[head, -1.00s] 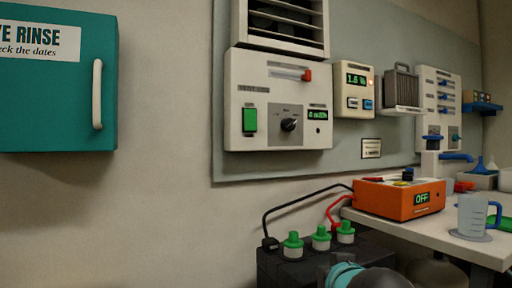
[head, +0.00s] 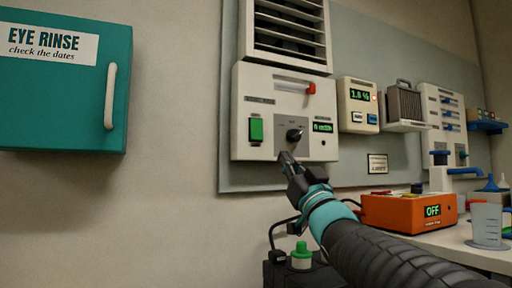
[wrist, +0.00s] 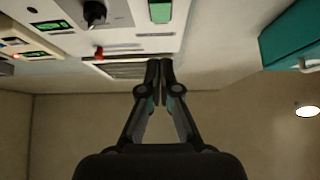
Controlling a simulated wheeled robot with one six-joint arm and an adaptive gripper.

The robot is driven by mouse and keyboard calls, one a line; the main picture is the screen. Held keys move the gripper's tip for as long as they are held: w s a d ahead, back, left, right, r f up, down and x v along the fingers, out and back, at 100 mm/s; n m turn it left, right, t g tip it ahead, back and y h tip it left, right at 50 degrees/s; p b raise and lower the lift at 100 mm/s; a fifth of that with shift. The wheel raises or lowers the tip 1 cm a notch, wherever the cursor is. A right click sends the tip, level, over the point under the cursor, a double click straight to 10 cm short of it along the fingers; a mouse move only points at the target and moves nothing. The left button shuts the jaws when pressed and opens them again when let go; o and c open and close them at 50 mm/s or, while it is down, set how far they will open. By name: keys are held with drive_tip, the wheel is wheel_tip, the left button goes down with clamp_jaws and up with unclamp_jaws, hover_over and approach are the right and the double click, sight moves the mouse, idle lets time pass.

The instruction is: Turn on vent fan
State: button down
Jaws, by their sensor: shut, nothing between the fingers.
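The vent fan panel (head: 285,85) is a white box on the wall below a louvred vent (head: 290,32). It has a green switch (head: 256,130), a black rotary knob (head: 294,135), a small green display (head: 322,127) too small to read surely, and a red-tipped slider (head: 310,88) at the right of its slot. My gripper (head: 284,157) is shut and empty, its tips in front of the panel's lower edge, below the knob; contact cannot be told. The wrist view is upside down: the shut fingertips (wrist: 160,64) appear near the vent, with the green switch (wrist: 160,12) and knob (wrist: 95,12) beyond.
A gas meter (head: 358,95) reads about 1.8 %. An orange box (head: 400,212) reading OFF and a measuring jug (head: 486,225) stand on the bench at right. A battery with a green cap (head: 302,250) is below. A teal eye rinse cabinet (head: 60,100) hangs at left.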

sight(258, 133)
drive_tip(key=shift+r, duration=0.1)
idle(0.3)
drive_tip(key=x, duration=0.4)
drive_tip(key=f+p+x, duration=0.1)
drive_tip(key=x, duration=0.3)
drive_tip(key=w+p+x, duration=0.1)
drive_tip(key=x, duration=0.2)
drive_tip(key=shift+w+a, duration=0.35)
drive_tip(key=shift+a, duration=0.1)
drive_tip(key=shift+w+a+f, duration=0.1)
drive_tip(key=shift+w+a, duration=0.15)
drive_tip(key=shift+w, duration=0.35)
